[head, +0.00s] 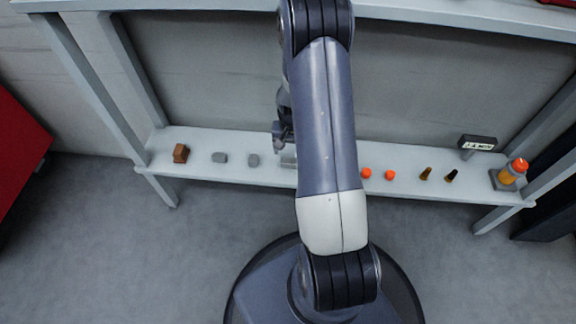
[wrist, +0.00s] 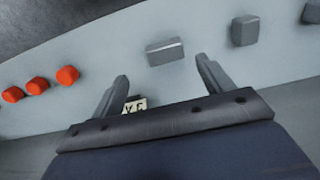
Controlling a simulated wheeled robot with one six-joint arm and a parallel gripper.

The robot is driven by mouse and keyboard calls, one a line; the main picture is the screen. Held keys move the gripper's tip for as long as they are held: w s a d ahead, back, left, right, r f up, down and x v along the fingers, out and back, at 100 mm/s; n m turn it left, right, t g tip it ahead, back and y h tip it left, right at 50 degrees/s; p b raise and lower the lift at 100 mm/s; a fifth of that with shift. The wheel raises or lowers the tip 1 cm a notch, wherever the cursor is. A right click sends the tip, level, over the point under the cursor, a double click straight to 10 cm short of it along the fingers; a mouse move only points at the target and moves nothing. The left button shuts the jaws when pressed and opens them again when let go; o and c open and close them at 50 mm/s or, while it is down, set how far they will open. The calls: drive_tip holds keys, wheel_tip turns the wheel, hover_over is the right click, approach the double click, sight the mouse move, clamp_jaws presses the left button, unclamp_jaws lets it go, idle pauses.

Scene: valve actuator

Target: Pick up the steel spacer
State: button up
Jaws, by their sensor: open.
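Several small grey pieces lie on the pale shelf, and I cannot tell for sure which is the steel spacer. In the wrist view a grey rectangular block (wrist: 165,51) lies just beyond my fingertips, roughly in line with the gap between them. It seems to be the light piece (head: 288,161) partly hidden by my arm in the head view. Two other grey blocks, one nearer (head: 253,160) and one farther left (head: 220,157), stand apart from it. My gripper (wrist: 162,72) is open with nothing between its fingers. It also shows in the head view (head: 283,140), above the shelf.
The shelf (head: 410,188) also holds a brown block (head: 181,153) at the left. Orange caps (head: 378,174), two dark brass-like pieces (head: 438,175), a sign (head: 478,142) and an orange-topped valve unit (head: 510,174) are at the right. A shelf above and upright posts frame the space.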

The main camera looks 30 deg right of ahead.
sight(289, 161)
drive_tip(key=f+b, duration=0.1)
drive_tip(key=f, duration=0.3)
drive_tip(key=f+b, duration=0.1)
drive_tip(key=f, duration=0.1)
drive_tip(key=shift+w+a+b, duration=0.25)
drive_tip(key=shift+b, duration=0.05)
drive_tip(key=shift+r, duration=0.1)
drive_tip(key=c, duration=1.3)
drive_tip(key=shift+o, duration=0.2)
